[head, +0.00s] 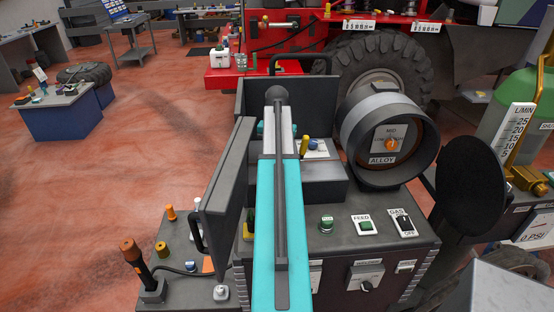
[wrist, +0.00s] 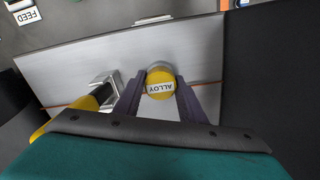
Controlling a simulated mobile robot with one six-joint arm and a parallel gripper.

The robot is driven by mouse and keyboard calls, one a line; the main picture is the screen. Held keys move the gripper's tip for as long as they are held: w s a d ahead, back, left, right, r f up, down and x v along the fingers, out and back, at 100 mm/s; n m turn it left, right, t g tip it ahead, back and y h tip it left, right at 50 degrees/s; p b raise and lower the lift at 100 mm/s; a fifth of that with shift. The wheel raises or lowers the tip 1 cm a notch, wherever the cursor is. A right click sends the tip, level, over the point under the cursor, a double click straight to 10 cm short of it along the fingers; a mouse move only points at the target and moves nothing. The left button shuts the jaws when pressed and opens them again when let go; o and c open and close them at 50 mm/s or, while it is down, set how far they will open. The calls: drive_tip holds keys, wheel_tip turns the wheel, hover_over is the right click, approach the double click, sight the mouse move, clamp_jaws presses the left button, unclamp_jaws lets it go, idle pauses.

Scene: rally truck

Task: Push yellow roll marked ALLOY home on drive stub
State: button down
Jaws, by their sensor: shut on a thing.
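In the wrist view the yellow roll marked ALLOY (wrist: 160,87) sits between the two dark fingers of my gripper (wrist: 159,92). The gripper is shut on the roll, one finger on each side. The roll's yellow face with its white label is toward the camera, and its grey rim shows behind it. The drive stub cannot be made out; the roll hides what is behind it. In the head view my teal arm reaches over the machine, and the gripper and roll are hidden.
In the wrist view a silver bracket (wrist: 104,86) and a black and yellow cylinder (wrist: 90,102) stand close left of the fingers.

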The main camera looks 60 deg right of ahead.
drive_tip(key=c, duration=1.1)
unclamp_jaws()
drive_tip(key=shift+r+p, duration=1.6)
drive_tip(key=shift+r, duration=2.15)
